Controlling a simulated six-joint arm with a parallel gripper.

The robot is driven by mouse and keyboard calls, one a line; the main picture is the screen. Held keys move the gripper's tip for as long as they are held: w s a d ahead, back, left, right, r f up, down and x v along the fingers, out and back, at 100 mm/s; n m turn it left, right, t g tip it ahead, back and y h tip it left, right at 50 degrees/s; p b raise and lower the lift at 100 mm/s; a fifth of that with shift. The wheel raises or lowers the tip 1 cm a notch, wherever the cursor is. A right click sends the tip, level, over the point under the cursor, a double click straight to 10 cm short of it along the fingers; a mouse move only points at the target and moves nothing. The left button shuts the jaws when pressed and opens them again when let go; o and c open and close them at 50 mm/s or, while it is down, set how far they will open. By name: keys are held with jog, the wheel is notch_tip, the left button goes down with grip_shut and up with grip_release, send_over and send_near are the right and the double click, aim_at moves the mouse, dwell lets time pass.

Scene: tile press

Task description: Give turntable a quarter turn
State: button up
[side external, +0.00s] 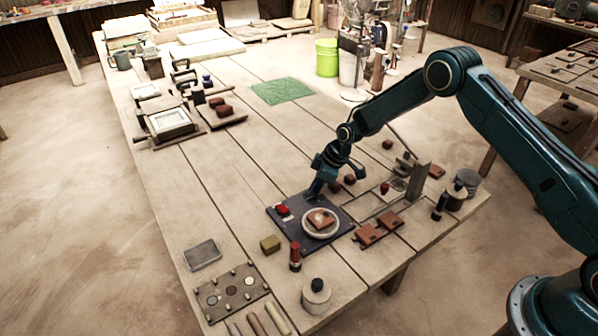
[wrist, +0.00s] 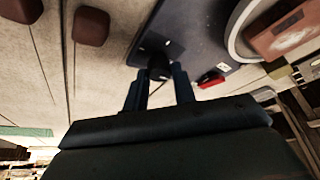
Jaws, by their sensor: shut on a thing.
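The turntable (side external: 305,232) is a pale round disc set on a dark blue-grey base plate (side external: 285,226). A reddish-brown tile (side external: 320,218) with a light round mark lies on it. In the wrist view the pale rim (wrist: 236,32) and the tile (wrist: 284,36) show at upper right. My gripper (side external: 313,194) is low at the back edge of the base plate, beside the disc. In the wrist view its two fingers (wrist: 160,86) are shut on a small dark knob (wrist: 158,68) by the plate. The fingers partly hide the knob.
A small red piece (side external: 282,210) lies on the plate's left part. An olive block (side external: 270,244) and a red-and-dark cylinder (side external: 295,257) stand in front. Brown tiles (side external: 370,234) lie to the right. Brown lumps (side external: 349,179) lie behind my gripper. The table's left middle is clear.

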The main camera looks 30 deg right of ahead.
jog(key=o, duration=1)
jog(key=shift+r, duration=0.1)
jog(key=v, duration=1.3)
jog(key=shift+s+d+r, duration=0.15)
jog(key=shift+r, duration=0.15)
